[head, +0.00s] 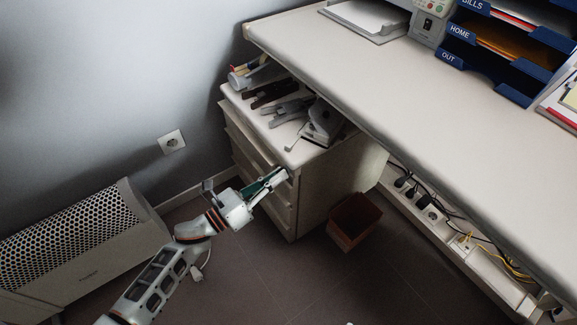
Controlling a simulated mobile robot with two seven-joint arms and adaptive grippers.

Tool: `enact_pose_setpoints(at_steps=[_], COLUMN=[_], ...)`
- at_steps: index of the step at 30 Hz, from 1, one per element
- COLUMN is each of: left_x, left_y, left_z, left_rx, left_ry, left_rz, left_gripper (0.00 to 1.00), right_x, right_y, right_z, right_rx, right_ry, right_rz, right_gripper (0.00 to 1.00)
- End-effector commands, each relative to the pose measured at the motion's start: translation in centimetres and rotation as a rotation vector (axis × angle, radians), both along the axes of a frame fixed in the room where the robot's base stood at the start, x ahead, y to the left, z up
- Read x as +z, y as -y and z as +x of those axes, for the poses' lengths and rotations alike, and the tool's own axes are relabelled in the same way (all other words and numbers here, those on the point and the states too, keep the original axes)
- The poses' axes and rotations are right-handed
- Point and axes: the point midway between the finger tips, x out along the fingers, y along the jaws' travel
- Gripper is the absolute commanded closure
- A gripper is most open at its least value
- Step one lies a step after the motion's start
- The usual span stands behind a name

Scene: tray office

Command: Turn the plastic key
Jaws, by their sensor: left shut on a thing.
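My left gripper (279,177) reaches in from the lower left to the upper right front corner of the beige drawer cabinet (285,205). Its fingertips are closed at the cabinet front, just below the top's edge. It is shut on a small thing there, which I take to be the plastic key. The key itself is hidden by the fingers, so its angle cannot be told. My right gripper is not in view.
A stapler, a hole punch (322,124) and pens lie on the cabinet top. The desk (390,85) overhangs to the right. A brown bin (354,220) stands right of the cabinet, a heater (85,240) at left. Cables run under the desk.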

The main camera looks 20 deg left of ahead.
Motion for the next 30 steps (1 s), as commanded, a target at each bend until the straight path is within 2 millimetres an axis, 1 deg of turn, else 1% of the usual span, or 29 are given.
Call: enact_pose_setpoints(at_steps=[1, 10, 16, 19, 30], left_x=[0.3, 0.1, 0.6, 0.5, 0.2], left_y=[0.0, 0.0, 0.1, 0.1, 0.1], left_z=[0.1, 0.0, 0.1, 0.1, 0.0], left_rx=[0.000, -0.001, -0.001, -0.001, 0.000], left_ry=[-0.006, -0.018, -0.098, -0.138, -0.167], left_rz=[-0.014, -0.025, -0.135, -0.185, -0.216], left_gripper=[1.00, 1.00, 1.00, 1.00, 1.00], right_x=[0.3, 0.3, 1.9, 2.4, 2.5], right_y=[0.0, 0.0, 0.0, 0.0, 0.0], right_z=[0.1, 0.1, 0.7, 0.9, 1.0], right_rx=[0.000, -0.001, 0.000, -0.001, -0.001], right_ry=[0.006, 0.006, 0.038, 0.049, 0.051], right_rz=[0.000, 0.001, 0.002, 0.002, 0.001], right_gripper=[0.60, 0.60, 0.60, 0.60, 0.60])
